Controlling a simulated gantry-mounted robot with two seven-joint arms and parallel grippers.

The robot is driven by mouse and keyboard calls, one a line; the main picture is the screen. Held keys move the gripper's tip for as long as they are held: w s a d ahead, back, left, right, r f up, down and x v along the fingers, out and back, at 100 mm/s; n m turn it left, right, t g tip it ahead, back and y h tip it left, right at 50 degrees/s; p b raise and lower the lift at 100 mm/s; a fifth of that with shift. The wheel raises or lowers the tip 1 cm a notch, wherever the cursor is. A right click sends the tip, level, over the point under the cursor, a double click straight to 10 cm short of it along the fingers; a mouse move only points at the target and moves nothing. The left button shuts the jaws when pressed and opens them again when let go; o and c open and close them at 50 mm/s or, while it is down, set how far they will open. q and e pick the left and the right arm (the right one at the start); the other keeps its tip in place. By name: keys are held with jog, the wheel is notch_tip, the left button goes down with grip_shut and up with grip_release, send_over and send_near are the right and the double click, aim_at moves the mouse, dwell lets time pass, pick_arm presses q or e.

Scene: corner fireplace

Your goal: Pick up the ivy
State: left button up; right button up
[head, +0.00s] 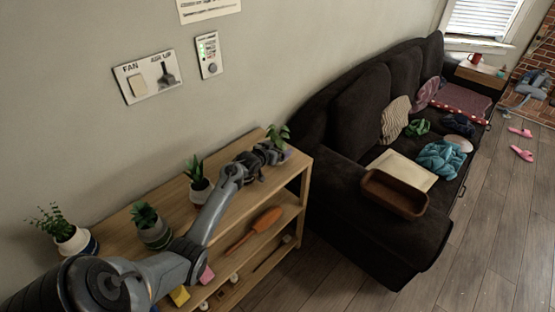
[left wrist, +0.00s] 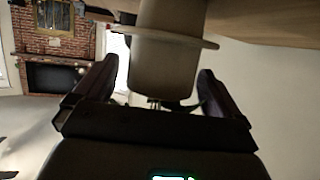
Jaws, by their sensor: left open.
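Several potted plants stand on the top of the wooden shelf. The small leafy plant (head: 279,135) at the far end, probably the ivy, stands beside my left gripper (head: 268,154). My gripper partly hides its pot in the head view. In the left wrist view a pale pot (left wrist: 165,65) with a rim lies between the two spread fingers of my left gripper (left wrist: 150,92). The fingers are open, with gaps visible on both sides of the pot. My right gripper is in neither view.
The wall borders the shelf. A dark sofa (head: 335,205) with a brown wooden tray (head: 394,193) is beyond the shelf end.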

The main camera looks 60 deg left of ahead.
pick_arm(q)
jog(key=shift+w+f, duration=0.1)
jog(key=shift+w, duration=0.1)
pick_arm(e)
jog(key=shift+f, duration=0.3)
pick_arm(q)
jog(key=shift+c, duration=0.3)
jog(key=c, duration=0.7)
jog(key=shift+c, duration=0.3)
